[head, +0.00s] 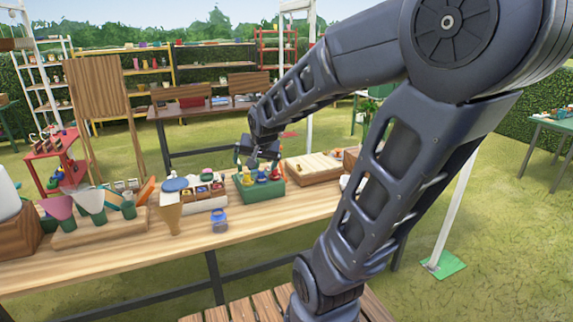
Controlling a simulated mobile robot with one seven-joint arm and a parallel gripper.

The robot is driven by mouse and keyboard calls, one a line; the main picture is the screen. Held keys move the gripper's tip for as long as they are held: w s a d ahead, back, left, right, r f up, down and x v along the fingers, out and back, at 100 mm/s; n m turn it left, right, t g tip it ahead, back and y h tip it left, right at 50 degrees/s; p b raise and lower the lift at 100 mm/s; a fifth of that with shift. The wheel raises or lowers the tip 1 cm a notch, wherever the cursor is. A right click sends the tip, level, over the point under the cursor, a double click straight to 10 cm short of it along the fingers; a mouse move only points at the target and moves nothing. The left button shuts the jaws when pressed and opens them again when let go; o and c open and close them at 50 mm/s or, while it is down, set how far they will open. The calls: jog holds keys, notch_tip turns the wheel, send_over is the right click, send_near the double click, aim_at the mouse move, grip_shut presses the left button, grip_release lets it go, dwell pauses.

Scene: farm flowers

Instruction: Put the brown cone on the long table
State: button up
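A brown cone (171,215) is at the front part of the long wooden table (130,262), right of a wooden board. My gripper (257,160) is at the end of my arm, over a green crate (262,190) with several small coloured items, to the right of and beyond the cone. Its fingers are small and dark against the background, so I cannot tell whether they are open or whether they touch anything in the crate.
A wooden board (100,234) carries several coloured cones, left of the brown cone. A blue jar (219,221) stands to its right, and a white box (203,201) with small pots behind it. The table's front strip is mostly bare. A second table (215,107) stands farther back.

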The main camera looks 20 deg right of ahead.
jog(key=s+d+r+n+g, duration=0.1)
jog(key=s+d+r+n, duration=0.1)
jog(key=s, duration=0.5)
jog(key=s+d+r+n+g, duration=0.1)
jog(key=s+d+r+n, duration=0.1)
jog(key=s, duration=0.4)
jog(key=shift+s+d+r, duration=0.2)
jog(key=shift+s+d, duration=0.2)
jog(key=shift+d, duration=0.05)
